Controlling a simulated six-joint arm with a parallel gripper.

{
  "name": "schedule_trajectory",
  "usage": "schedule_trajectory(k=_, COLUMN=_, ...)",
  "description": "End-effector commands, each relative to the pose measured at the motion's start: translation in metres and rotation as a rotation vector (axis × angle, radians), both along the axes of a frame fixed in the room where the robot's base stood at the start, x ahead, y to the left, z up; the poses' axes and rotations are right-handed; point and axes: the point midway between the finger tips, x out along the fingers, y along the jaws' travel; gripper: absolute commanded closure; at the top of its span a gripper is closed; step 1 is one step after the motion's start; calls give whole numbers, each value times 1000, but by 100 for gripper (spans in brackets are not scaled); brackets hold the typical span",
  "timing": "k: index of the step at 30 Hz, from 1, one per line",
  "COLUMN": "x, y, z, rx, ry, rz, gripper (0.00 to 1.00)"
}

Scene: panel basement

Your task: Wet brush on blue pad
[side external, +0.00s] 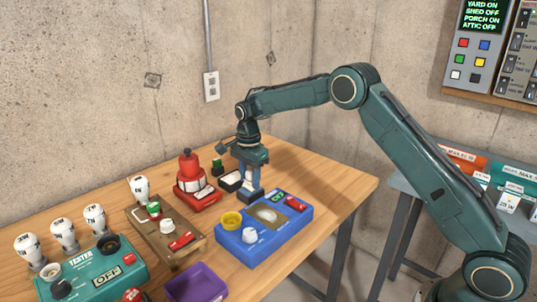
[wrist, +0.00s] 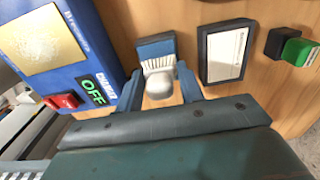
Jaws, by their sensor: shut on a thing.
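My gripper (side external: 248,178) points down behind the blue box, its two fingers also showing in the wrist view (wrist: 160,88). It is shut on the brush, whose rounded pale handle (wrist: 159,87) sits between the fingertips and whose white bristles (wrist: 158,65) face away from me. The small blue pad (wrist: 155,47) lies on the table just beyond the bristles; it also shows under my gripper in the side view (side external: 250,196). The bristles overlap the pad's near edge in the wrist view; I cannot tell whether they touch it.
The blue box (side external: 288,230) with a pale plate, knobs, red switch and OFF display stands close beside the pad. A black-framed white card (wrist: 226,52) and a green-and-black block (wrist: 296,50) lie right. A red device (side external: 195,180), wooden board (side external: 165,240) and teal tester (side external: 95,275) stand left.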

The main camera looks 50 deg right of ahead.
Motion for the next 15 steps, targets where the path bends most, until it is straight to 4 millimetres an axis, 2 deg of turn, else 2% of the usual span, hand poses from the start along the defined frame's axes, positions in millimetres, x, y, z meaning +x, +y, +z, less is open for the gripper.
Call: schedule_trajectory(k=15, x=0, y=0, z=-5, rx=0, ry=0, rz=0, gripper=81)
